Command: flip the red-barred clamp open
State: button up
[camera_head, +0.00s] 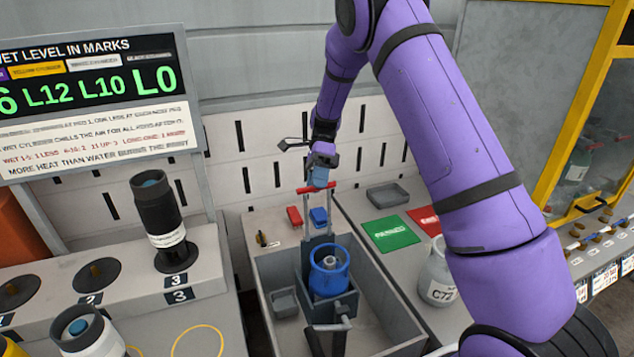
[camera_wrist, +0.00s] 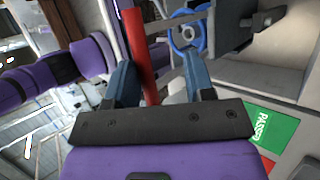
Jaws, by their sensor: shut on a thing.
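The clamp's red bar (camera_head: 316,188) joins the tops of two grey posts (camera_head: 318,215), which stand upright behind a blue cylinder (camera_head: 329,275) in the grey trough. My gripper (camera_head: 320,176) comes down from above and its blue fingers are at the red bar. In the wrist view the red bar (camera_wrist: 138,50) runs between the two fingers of my gripper (camera_wrist: 157,62), and the gripper is shut on it. The bar's lower end is hidden by the gripper body there. The blue ring of the cylinder (camera_wrist: 187,32) shows beyond the fingers.
The trough (camera_head: 375,300) has raised grey walls. Red (camera_head: 294,216) and blue (camera_head: 318,216) blocks lie behind it. A green pad (camera_head: 390,234), a grey tray (camera_head: 388,195) and a white cylinder (camera_head: 438,280) stand right. A black cylinder (camera_head: 160,215) stands left.

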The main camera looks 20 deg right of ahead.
jog(key=v, duration=1)
jog(key=shift+w+r, duration=0.25)
jog(key=shift+d, duration=0.1)
